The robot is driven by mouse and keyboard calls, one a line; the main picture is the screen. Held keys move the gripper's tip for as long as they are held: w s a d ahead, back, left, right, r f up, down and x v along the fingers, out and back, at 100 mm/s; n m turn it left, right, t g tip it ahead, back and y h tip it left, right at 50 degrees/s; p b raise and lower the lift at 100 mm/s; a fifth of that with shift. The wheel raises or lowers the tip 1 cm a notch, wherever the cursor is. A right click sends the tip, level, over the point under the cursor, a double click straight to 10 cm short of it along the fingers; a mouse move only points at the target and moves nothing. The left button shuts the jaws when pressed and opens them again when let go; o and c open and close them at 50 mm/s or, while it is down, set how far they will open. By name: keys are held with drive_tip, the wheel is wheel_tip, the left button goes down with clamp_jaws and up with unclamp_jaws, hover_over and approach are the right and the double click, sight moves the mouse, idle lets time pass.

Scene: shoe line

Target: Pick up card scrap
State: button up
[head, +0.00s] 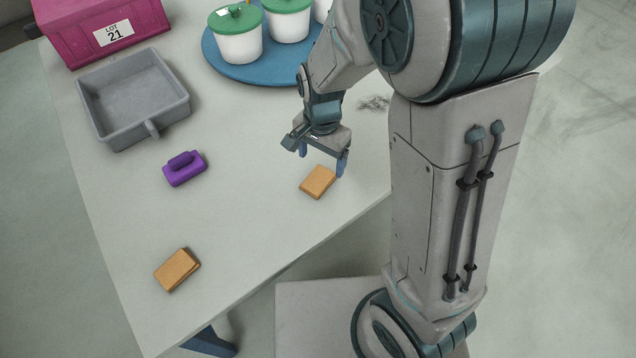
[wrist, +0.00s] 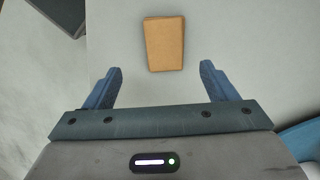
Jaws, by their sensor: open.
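An orange-brown card scrap (head: 318,182) lies flat on the table near its right front edge. A second, similar brown piece (head: 177,269) lies nearer the front left corner. My gripper (head: 323,164) is open above the table, just behind the first scrap. In the wrist view the card scrap (wrist: 165,44) lies ahead of and roughly between the two blue fingers of my gripper (wrist: 163,75). Nothing is held between the fingers.
A purple block with a handle (head: 185,168) and a grey tray (head: 135,97) stand at the left. A magenta box labelled LOT 21 (head: 103,28) and a blue round tray (head: 222,66) with green-lidded white pots (head: 237,35) are at the back. Dark fibres (head: 374,103) lie right of my gripper.

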sight(319, 178)
drive_tip(key=f, duration=0.2)
drive_tip(key=f+b, duration=0.1)
drive_tip(key=f, duration=0.2)
drive_tip(key=f+b, duration=0.1)
drive_tip(key=f, duration=0.1)
drive_tip(key=shift+w+a+f, duration=0.25)
drive_tip(key=shift+w+f, duration=0.05)
drive_tip(key=shift+r, duration=0.1)
drive_tip(key=shift+c, duration=0.3)
drive_tip(key=c, duration=1)
